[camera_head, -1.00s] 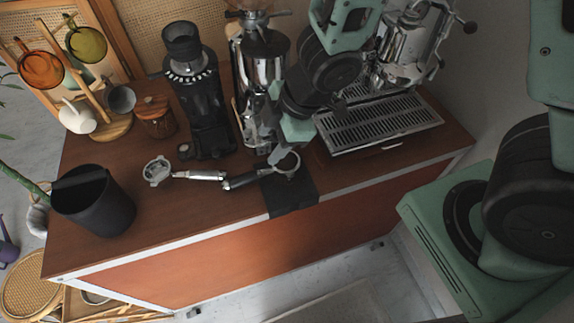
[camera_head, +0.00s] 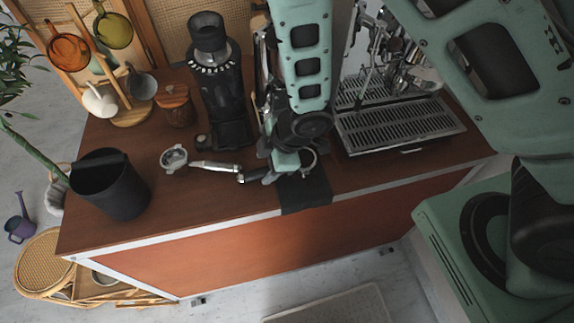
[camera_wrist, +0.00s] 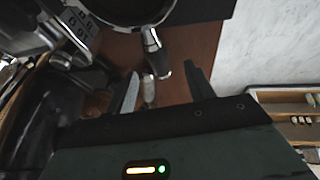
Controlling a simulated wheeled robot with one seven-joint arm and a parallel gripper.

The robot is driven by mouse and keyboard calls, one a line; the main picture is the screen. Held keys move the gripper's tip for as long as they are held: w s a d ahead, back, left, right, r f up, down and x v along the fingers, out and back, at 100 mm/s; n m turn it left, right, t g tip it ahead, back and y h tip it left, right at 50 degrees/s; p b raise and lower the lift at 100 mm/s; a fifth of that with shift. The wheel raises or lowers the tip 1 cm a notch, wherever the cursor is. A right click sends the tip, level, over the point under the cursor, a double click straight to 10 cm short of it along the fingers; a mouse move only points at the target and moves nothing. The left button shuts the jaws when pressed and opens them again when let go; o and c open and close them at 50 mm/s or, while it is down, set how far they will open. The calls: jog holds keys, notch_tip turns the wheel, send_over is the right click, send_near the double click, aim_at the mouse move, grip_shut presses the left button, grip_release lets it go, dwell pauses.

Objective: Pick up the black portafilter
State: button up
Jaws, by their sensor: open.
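The black portafilter lies on the brown counter at its front edge, by a black mat (camera_head: 305,190). In the head view its dark handle (camera_head: 256,175) points left, and my gripper hides much of its basket. In the wrist view its round basket (camera_wrist: 125,10) is at the top and its dark handle (camera_wrist: 160,58) runs down toward the gap between my fingers. My gripper (camera_wrist: 162,75) is open and empty, with one finger on each side of the handle's line. I cannot tell how far the fingers are above it.
A second portafilter (camera_head: 174,158) with a silver handle (camera_head: 215,167) lies to the left, its handle end close to the black handle. A black grinder (camera_head: 222,95) stands behind, the espresso machine's drip tray (camera_head: 400,125) to the right, and a black bin (camera_head: 115,190) at far left.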

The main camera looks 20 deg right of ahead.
aim_at(258, 171)
jog(key=shift+p+x, duration=0.9)
jog(key=shift+x, duration=1.45)
jog(key=shift+a, duration=0.1)
jog(key=c, duration=1.1)
jog(key=shift+r, duration=0.1)
grip_shut()
jog(key=shift+r, duration=0.15)
